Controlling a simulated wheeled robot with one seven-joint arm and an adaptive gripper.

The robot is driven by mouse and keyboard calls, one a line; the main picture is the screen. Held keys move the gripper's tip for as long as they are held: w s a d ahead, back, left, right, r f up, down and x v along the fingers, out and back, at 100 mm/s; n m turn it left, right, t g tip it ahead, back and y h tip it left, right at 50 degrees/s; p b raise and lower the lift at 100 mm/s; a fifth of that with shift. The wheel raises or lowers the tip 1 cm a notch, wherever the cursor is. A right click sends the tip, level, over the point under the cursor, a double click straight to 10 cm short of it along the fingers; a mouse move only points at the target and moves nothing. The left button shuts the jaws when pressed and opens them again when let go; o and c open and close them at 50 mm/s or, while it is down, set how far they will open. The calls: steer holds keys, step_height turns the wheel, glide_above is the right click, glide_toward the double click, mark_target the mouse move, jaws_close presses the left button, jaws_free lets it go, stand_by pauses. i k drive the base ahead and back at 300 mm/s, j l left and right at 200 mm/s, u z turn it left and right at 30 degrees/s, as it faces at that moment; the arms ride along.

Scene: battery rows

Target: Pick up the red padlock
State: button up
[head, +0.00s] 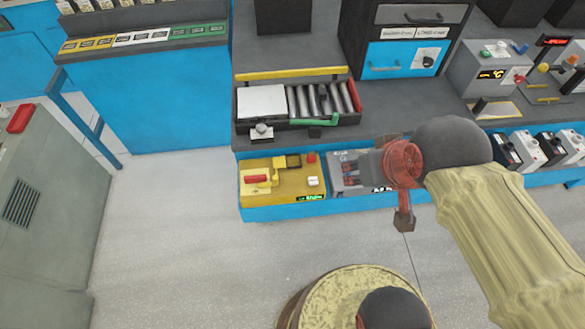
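I cannot single out a red padlock with certainty. A small red item (311,158) sits at the back right of the yellow unit (285,192), and a red bar-like piece (257,179) lies on its left part. Both are too small to identify. My gripper (393,180) is at the end of my arm, right of the yellow unit and in front of the grey-black unit (345,184), part of which it hides. Dark gripper parts show above and below the reddish wrist; whether the fingers are apart is unclear. I see nothing held.
A grey box with a temperature display (490,74) and several battery-like units (528,149) are at right. A grey cabinet (50,190) stands left. Open floor (190,240) lies in front.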

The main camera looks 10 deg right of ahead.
mark_target(311, 158)
steer(key=k+j+u, duration=0.15)
steer(key=u, duration=0.35)
steer(key=k+j+u, duration=0.3)
steer(key=u, duration=0.2)
